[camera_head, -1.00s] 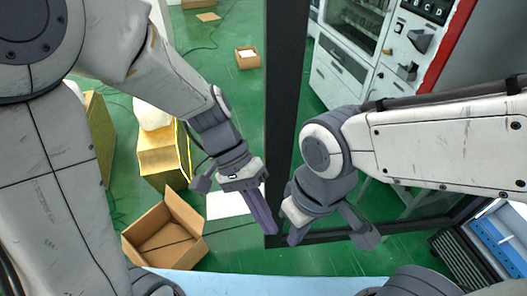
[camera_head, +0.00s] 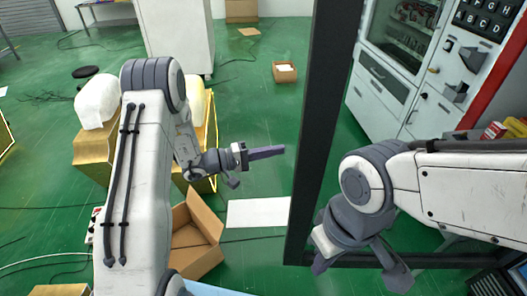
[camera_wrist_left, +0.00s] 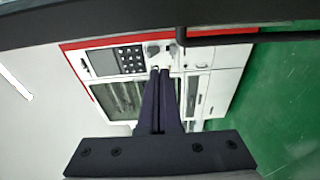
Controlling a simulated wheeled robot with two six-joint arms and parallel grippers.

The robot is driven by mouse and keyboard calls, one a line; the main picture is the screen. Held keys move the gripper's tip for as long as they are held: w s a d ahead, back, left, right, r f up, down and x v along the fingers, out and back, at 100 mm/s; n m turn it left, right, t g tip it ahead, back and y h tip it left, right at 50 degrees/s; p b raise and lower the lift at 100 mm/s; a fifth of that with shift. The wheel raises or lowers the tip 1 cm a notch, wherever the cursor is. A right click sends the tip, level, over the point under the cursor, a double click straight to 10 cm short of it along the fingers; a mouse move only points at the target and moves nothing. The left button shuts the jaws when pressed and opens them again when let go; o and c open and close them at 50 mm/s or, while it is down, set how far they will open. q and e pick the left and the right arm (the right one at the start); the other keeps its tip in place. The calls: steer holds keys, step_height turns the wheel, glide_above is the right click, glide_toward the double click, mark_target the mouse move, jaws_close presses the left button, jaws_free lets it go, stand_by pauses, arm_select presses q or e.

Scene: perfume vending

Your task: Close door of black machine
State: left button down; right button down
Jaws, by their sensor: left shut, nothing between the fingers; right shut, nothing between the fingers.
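The black machine's door shows as a black frame, with a tall upright bar (camera_head: 325,110) and a low bar across the bottom, in the head view. My right gripper (camera_head: 319,265) is shut and empty near the frame's lower part; contact cannot be told. The black machine's body is not clearly seen.
A white vending machine (camera_head: 410,95) with a keypad and red edge stands beyond the frame at right. An open cardboard box (camera_head: 195,240), a white sheet (camera_head: 258,212) and wrapped boxes lie at left.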

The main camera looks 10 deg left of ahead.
arm_select(q)
steer(key=d, duration=0.1)
steer(key=s+d+p, duration=0.1)
steer(key=d, duration=0.1)
steer(key=s+d+p, duration=0.1)
steer(key=shift+d, duration=0.2)
steer(key=shift+a, duration=0.1)
